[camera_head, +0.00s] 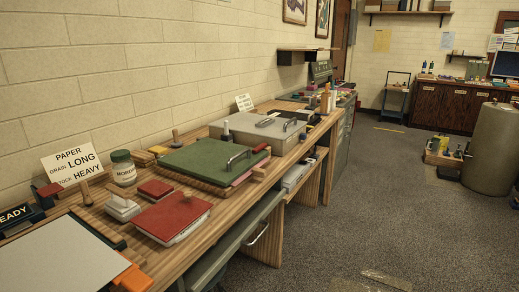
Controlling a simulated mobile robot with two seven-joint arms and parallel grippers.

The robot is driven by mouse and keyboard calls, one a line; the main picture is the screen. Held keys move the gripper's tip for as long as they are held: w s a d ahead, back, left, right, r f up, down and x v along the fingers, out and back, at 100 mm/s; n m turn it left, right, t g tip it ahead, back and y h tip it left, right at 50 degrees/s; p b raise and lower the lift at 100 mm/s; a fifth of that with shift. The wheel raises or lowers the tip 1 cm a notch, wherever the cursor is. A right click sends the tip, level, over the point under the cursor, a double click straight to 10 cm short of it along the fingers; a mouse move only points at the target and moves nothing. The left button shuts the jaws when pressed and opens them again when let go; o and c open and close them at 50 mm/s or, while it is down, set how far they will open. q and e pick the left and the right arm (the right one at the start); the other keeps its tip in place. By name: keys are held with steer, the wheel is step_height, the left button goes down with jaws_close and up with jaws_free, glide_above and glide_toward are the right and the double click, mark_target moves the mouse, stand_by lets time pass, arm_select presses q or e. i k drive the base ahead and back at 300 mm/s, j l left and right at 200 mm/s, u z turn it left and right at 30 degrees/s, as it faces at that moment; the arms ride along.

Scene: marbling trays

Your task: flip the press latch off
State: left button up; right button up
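No part labelled as a press latch can be made out at this size. A green-topped flat board (205,160) with a curved metal handle (238,158) lies on the wooden bench. Behind it stands a grey flat case (258,134) with a dark handle (290,124) and a small fitting on its lid. I cannot tell which of these is the press. Neither of my grippers is in view.
The bench (150,262) runs along the left brick wall. A grey cylinder (491,149) stands right. The carpet (400,215) beside the bench is mostly clear.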

mark_target(262, 146)
steer(key=u, duration=0.4)
steer(key=i+l+u, duration=0.1)
steer(key=u, duration=0.25)
steer(key=l+u, duration=0.15)
steer(key=u, duration=0.25)
steer(key=i+l+u, duration=0.1)
steer(key=u, duration=0.3)
steer(key=l+u, duration=0.45)
steer(key=l, duration=0.6)
steer(key=l+u, duration=0.45)
steer(key=l, duration=0.55)
steer(key=k+l, duration=0.1)
steer(key=l, duration=0.8)
steer(key=k, duration=0.05)
